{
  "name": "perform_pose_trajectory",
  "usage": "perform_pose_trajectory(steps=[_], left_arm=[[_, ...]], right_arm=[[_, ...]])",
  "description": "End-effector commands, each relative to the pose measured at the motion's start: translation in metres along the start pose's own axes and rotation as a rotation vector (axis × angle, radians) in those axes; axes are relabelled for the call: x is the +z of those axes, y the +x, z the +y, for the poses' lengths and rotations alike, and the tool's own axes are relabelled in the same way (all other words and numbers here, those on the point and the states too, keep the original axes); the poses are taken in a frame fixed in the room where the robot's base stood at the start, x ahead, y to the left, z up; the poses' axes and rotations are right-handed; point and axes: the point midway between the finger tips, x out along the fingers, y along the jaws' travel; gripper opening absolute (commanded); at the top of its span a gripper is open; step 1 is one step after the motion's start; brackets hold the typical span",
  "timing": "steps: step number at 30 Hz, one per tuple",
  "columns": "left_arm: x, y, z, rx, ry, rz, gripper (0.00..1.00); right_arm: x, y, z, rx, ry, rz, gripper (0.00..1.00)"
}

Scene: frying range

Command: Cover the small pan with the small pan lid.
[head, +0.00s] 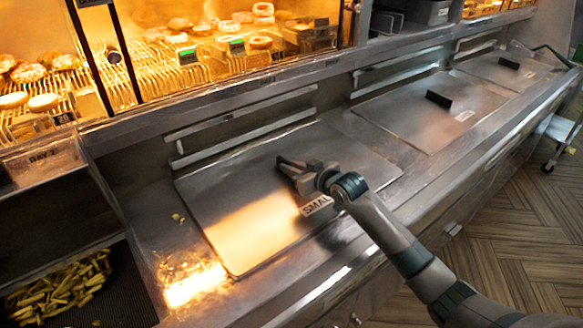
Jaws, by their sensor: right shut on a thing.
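The small pan lid (235,215) is a flat metal sheet in the nearest bay of the range. It lies flat, or nearly so, over where the small pan would be; no pan opening shows, so the pan itself is hidden. A label reading "SMAL" (318,205) shows beside my right gripper. My right gripper (290,167) is low over the right part of the lid, shut on what appears to be its handle, which the gripper hides. My left gripper is out of view.
Two more flat lids with black handles (438,99) (508,63) lie farther right. A fry tray (60,310) is at lower left. A lit display (190,55) of doughnuts runs behind.

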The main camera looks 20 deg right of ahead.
Motion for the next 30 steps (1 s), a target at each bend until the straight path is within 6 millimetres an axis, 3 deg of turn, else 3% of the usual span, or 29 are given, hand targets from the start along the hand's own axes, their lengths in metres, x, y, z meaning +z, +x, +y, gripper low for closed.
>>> perform_pose_trajectory(steps=[30], left_arm=[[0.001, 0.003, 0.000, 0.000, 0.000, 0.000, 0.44]], right_arm=[[0.013, 0.004, -0.001, -0.001, 0.001, -0.005, 0.00]])
